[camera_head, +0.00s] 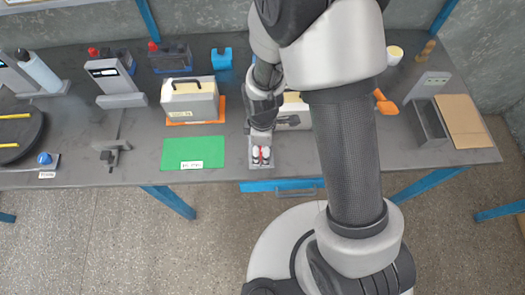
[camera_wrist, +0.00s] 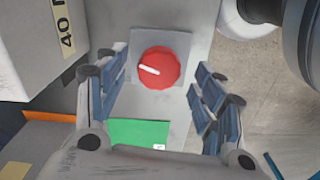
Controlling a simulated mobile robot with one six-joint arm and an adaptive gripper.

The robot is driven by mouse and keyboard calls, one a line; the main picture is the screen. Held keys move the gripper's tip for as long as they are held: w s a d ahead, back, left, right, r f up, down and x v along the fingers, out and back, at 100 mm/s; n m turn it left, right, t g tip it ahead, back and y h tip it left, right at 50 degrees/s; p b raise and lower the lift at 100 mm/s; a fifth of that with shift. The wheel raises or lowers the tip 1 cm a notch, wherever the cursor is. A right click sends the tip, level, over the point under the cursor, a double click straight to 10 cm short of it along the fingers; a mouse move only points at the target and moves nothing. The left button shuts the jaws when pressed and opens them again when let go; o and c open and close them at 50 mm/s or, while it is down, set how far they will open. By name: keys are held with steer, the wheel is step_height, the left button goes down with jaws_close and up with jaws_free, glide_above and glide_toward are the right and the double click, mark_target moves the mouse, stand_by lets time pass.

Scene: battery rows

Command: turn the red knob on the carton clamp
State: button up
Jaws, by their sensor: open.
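The red knob (camera_wrist: 160,68) is a round disc with a white pointer line towards the left and slightly up, on a grey square plate (camera_wrist: 136,45) in the wrist view. In the head view, bits of red show at my gripper (camera_head: 262,155), near the table's front edge. In the wrist view my gripper (camera_wrist: 158,80) is open, with one finger on each side of the knob. A gap shows on both sides; whether the tips reach knob height I cannot tell. A pale carton (camera_wrist: 32,40) stands left of the knob, mostly hidden by my arm in the head view.
A green mat (camera_head: 193,153) lies left of my gripper. A blue knob (camera_head: 44,158) sits at the far left. A grey open bin (camera_head: 428,122) and a brown board (camera_head: 462,120) are at the right.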

steer(key=shift+f, duration=1)
steer(key=c, duration=1)
